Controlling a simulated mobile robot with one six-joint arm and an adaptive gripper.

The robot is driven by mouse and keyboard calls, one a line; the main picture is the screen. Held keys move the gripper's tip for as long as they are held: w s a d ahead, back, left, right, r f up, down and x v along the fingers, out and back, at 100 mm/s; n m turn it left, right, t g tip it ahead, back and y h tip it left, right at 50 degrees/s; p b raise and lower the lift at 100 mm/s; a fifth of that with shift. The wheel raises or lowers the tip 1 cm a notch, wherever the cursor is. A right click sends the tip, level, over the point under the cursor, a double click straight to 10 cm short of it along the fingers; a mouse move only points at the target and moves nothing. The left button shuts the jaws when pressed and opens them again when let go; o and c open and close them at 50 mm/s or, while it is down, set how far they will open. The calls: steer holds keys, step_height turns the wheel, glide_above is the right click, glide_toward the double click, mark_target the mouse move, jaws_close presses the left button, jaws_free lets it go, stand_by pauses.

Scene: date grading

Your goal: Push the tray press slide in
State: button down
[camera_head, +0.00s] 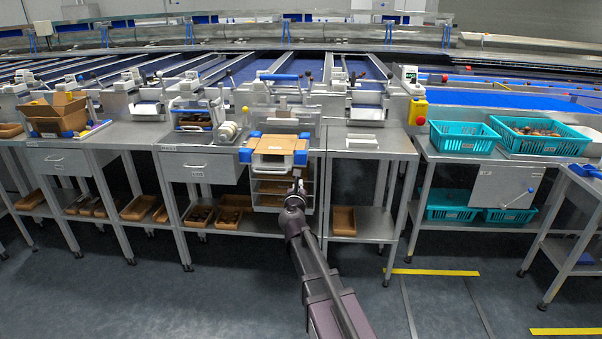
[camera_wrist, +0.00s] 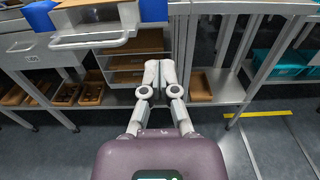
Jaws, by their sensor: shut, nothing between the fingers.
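The tray press slide (camera_head: 272,159) is a pale drawer-like part with a white front handle, under a brown board with blue corner blocks, at the front edge of the middle bench. In the wrist view its pale front and handle (camera_wrist: 92,38) show at the upper left, with blue blocks on both sides. The slide seems to stick out from the bench front; how far is hard to tell. My gripper (camera_head: 297,182) is shut and empty, in front of and a little below the slide's right side. In the wrist view my fingertips (camera_wrist: 160,66) are together, apart from the handle.
Below the slide is a rack of brown trays (camera_wrist: 135,60). A bench leg (camera_wrist: 245,75) stands to the right. Teal crates (camera_head: 463,137) sit on the right bench. A brown box (camera_head: 58,115) is on the left bench. The floor in front is clear.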

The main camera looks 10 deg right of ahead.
mark_target(303, 162)
steer(key=x, duration=1.4)
steer(key=shift+f, duration=0.1)
steer(key=x, duration=0.9)
steer(key=shift+s, duration=0.1)
steer(key=shift+a, duration=0.1)
steer(key=v, duration=1.4)
stand_by(0.4)
